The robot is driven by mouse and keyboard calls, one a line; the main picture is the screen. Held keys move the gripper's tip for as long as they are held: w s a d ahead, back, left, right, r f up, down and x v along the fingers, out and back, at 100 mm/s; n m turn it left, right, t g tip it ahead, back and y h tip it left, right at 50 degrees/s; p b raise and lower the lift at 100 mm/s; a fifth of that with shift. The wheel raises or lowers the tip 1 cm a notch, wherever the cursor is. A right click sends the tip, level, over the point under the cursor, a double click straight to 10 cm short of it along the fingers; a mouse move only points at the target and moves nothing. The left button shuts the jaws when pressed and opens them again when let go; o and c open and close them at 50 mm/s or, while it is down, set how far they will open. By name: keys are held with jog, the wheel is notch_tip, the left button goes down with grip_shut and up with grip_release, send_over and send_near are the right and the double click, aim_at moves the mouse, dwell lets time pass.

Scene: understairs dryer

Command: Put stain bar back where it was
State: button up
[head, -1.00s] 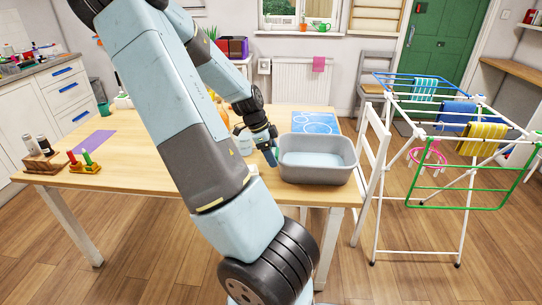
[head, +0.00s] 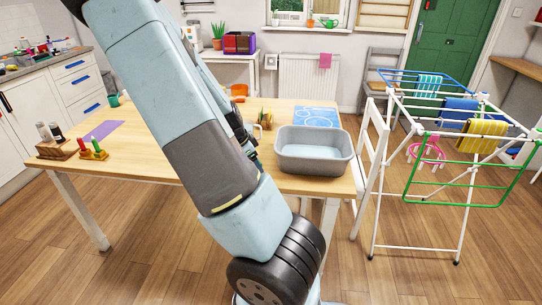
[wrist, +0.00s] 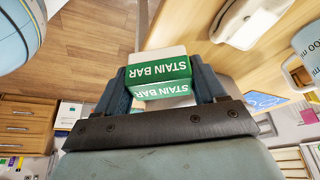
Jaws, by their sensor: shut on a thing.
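The stain bar (wrist: 165,66) is a white block with a green band reading "STAIN BAR", seen upside down in the wrist view. My gripper (wrist: 161,84) is shut on it, with one dark finger on each side. In the head view my arm hides most of the gripper and the bar, near the left side of the grey basin (head: 313,171). A white, shallow-looking object (wrist: 245,22) lies on the wooden table beyond the bar in the wrist view; I cannot tell for sure what it is.
A blue patterned mat (head: 317,117) lies behind the basin. A purple mat (head: 103,131) and small wooden racks stand at the table's left. A white chair (head: 373,150) and a drying rack (head: 465,145) stand to the right. The table's front left is clear.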

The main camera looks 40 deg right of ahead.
jog(key=w+a+f+n+t+y, duration=0.1)
jog(key=w+a+f+n, duration=0.3)
jog(key=a, duration=0.5)
jog(key=w+a+f+n+t+y, duration=0.1)
jog(key=w+a+f+n+t, duration=0.2)
jog(key=w+a+n, duration=0.5)
jog(key=w+a+f+n+t+y, duration=0.2)
jog(key=w+a+f+n, duration=0.3)
jog(key=a+n, duration=0.4)
jog(key=shift+w+a+n, duration=0.3)
jog(key=shift+w+a, duration=0.1)
jog(key=shift+w, duration=0.3)
jog(key=shift+s, duration=0.1)
